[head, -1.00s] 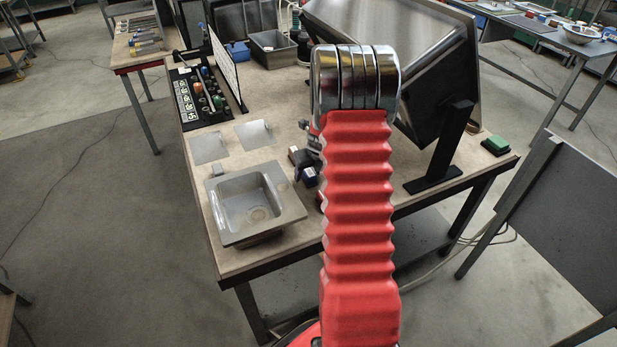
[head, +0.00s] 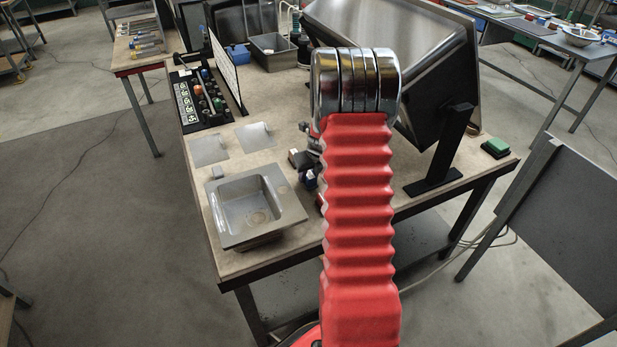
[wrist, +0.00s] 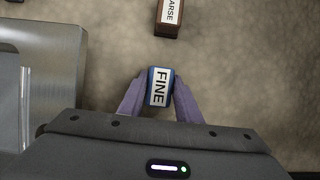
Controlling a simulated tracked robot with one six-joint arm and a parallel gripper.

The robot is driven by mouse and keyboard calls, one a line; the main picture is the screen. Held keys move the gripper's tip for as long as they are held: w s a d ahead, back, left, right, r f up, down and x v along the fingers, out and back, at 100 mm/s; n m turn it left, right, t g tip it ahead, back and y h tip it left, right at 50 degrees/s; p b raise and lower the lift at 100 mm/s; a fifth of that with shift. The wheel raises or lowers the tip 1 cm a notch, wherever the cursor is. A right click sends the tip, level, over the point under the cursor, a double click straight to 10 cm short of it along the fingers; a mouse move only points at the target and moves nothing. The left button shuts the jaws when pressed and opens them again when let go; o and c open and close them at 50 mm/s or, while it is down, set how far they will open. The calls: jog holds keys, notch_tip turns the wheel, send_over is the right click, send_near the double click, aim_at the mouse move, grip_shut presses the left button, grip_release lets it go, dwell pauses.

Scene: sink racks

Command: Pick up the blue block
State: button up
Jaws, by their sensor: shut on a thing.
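The blue block (wrist: 151,86) carries a white label reading FINE. In the wrist view it sits between the two purple-grey fingers of my gripper (wrist: 159,98), which is shut on it from both sides. In the head view the blue block (head: 309,181) is a small dark-blue patch just left of my red arm. My gripper there is mostly hidden behind the arm. I cannot tell whether the block touches the table.
A brown block (wrist: 169,14) with a partly cut-off label lies beyond the blue one. A grey metal sink basin (head: 222,238) is to the left. A large tilted metal panel (head: 425,60) stands behind my arm. A green block (head: 496,147) is far right.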

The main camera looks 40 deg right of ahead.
aim_at(309, 173)
notch_tip(309, 173, up, 10)
jog(key=shift+f, duration=0.1)
dwell(0.4)
jog(key=o, duration=0.5)
jog(key=c, duration=0.3)
jog(key=shift+c, duration=0.2)
